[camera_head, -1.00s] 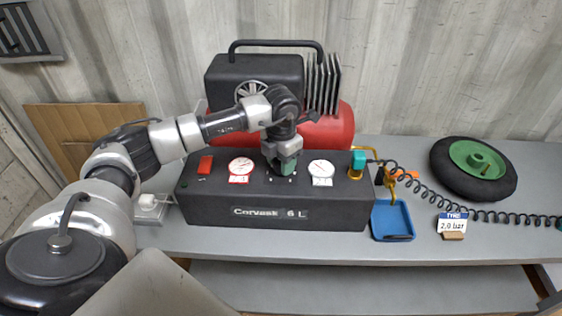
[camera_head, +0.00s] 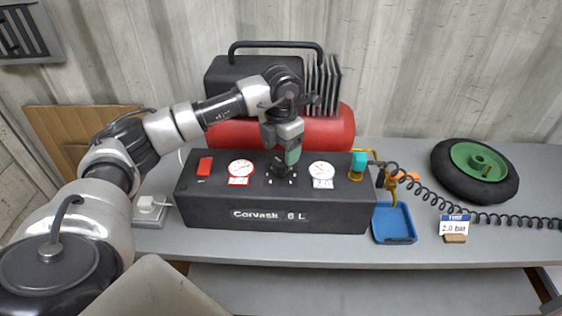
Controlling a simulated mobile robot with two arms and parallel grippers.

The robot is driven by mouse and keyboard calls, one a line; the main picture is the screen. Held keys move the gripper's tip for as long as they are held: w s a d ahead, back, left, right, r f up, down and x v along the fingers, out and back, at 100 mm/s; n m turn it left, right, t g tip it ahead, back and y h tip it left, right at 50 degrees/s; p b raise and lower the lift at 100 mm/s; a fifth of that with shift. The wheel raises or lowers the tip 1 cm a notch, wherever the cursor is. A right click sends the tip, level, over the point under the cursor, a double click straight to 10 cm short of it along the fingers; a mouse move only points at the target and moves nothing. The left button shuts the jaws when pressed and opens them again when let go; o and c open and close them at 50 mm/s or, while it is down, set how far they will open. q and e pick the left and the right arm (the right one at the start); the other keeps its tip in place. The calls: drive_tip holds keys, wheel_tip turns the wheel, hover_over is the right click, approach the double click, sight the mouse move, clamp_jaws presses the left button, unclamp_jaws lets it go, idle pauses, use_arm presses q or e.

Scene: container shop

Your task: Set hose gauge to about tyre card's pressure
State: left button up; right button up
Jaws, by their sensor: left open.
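The compressor's black front panel (camera_head: 200,207) is lettered Corvask 6 L. It has a left gauge (camera_head: 240,168) and a right gauge (camera_head: 321,170), both white-faced; their needle readings are too small to tell. The teal fitting (camera_head: 359,161) at the panel's right end feeds the coiled hose (camera_head: 423,188). The tyre card (camera_head: 454,224) reads 2.0 bar and stands in a wooden block at the right. My left gripper (camera_head: 285,168) is open, pointing down just above the panel between the gauges. My right gripper is out of view.
A red switch (camera_head: 205,166) is on the panel's left. A blue tray (camera_head: 393,223) lies right of the panel. A black tyre with green hub (camera_head: 474,171) lies at the back right. The red tank (camera_head: 336,129) is behind the panel. The bench front is clear.

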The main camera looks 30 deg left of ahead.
sight(281, 162)
use_arm(q)
wheel_tip(281, 162, up, 6)
drive_tip(key=shift+b, duration=0.4)
